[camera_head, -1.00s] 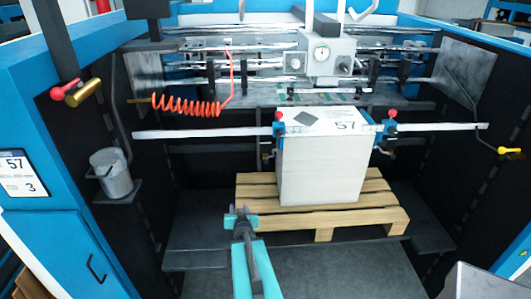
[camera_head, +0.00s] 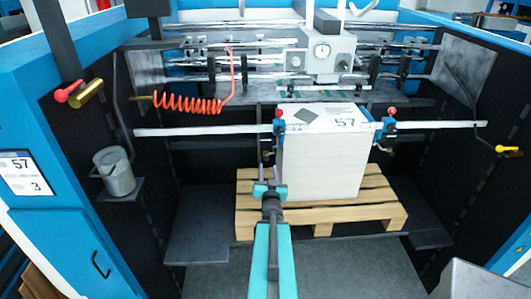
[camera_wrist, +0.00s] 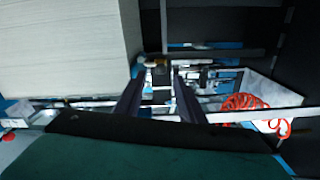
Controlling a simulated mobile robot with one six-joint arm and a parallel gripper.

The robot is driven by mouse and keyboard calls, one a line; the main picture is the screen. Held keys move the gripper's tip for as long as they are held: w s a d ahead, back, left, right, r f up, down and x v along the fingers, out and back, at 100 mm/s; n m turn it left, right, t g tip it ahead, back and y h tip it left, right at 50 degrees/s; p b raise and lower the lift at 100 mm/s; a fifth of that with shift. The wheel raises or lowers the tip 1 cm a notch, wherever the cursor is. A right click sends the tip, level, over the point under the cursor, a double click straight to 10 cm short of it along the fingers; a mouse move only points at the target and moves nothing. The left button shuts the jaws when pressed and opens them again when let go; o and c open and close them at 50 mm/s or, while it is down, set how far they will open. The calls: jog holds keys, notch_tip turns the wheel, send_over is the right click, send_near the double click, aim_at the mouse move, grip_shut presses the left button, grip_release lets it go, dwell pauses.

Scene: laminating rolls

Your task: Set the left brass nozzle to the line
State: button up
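My gripper (camera_head: 268,165) is in front of the left front corner of the white sheet stack, below the white cross rail (camera_head: 205,131). In the wrist view, my gripper (camera_wrist: 156,75) has its two dark fingers apart with a gap between them. A small brass-coloured piece, likely the left brass nozzle (camera_wrist: 153,63), shows by the fingertips, near the stack's edge. I cannot tell whether the fingers touch it. In the head view the nozzle is too small to make out below the left blue clamp (camera_head: 279,130). I cannot make out the line.
The sheet stack (camera_head: 318,168) stands on a wooden pallet (camera_head: 385,212). A right blue clamp (camera_head: 388,130) sits on the rail. A red coiled hose (camera_head: 190,104) hangs at the left, with a metal cup (camera_head: 117,175) lower down. A brass cylinder (camera_head: 87,95) is beside a red knob.

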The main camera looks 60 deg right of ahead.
aim_at(267, 160)
jog(key=shift+w+d+f+b, duration=0.15)
jog(key=shift+w+d+b, duration=0.1)
jog(key=shift+b, duration=0.55)
jog(key=shift+w+d+b, duration=0.25)
jog(key=shift+d+b, duration=0.15)
jog(key=shift+b, duration=0.65)
jog(key=b+x, duration=0.2)
jog(key=b, duration=0.4)
jog(key=shift+w+d, duration=0.15)
jog(key=d+b, duration=0.1)
jog(key=b, duration=0.3)
jog(key=shift+w+d+b, duration=0.15)
jog(key=shift+w+b, duration=0.2)
jog(key=shift+w+d, duration=0.4)
jog(key=shift+d, duration=0.15)
jog(key=shift+p+x, duration=0.8)
jog(key=shift+x, duration=2.65)
grip_shut()
